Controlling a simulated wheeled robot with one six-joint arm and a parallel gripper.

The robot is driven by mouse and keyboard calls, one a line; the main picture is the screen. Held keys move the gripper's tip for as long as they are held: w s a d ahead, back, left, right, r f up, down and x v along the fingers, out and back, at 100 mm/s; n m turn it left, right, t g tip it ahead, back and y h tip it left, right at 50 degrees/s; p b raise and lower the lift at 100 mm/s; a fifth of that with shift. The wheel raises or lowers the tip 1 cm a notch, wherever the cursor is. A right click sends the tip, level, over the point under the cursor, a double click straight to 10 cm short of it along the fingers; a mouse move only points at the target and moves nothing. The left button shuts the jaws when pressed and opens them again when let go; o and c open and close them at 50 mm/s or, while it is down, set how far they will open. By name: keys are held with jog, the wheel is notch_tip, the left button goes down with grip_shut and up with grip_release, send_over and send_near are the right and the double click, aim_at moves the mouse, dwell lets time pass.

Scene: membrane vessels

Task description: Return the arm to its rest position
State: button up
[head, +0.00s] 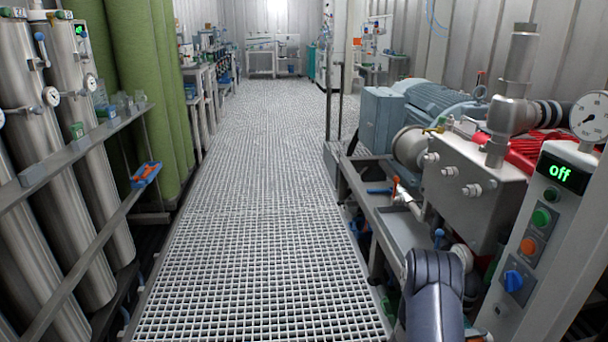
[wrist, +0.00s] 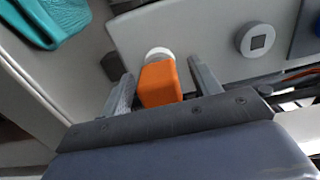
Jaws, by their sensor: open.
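My arm (head: 434,295) reaches up at the bottom right of the head view, beside the pump skid; my gripper is not visible in that view. In the wrist view my gripper (wrist: 158,85) is open, its two grey fingers apart. An orange block-shaped part (wrist: 160,84) with a white round end shows between the fingers in the picture. I cannot tell whether the fingers touch it.
A control box (head: 540,230) reading "off", with green, orange and blue controls, stands at right. The pump skid (head: 465,180) is beside my arm. Gas cylinders (head: 75,150) line the left. The grating walkway (head: 265,220) is clear. A teal item (wrist: 45,22) shows in the wrist view.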

jog(key=a, duration=0.7)
jog(key=shift+s+p, duration=0.25)
jog(key=shift+p, duration=0.1)
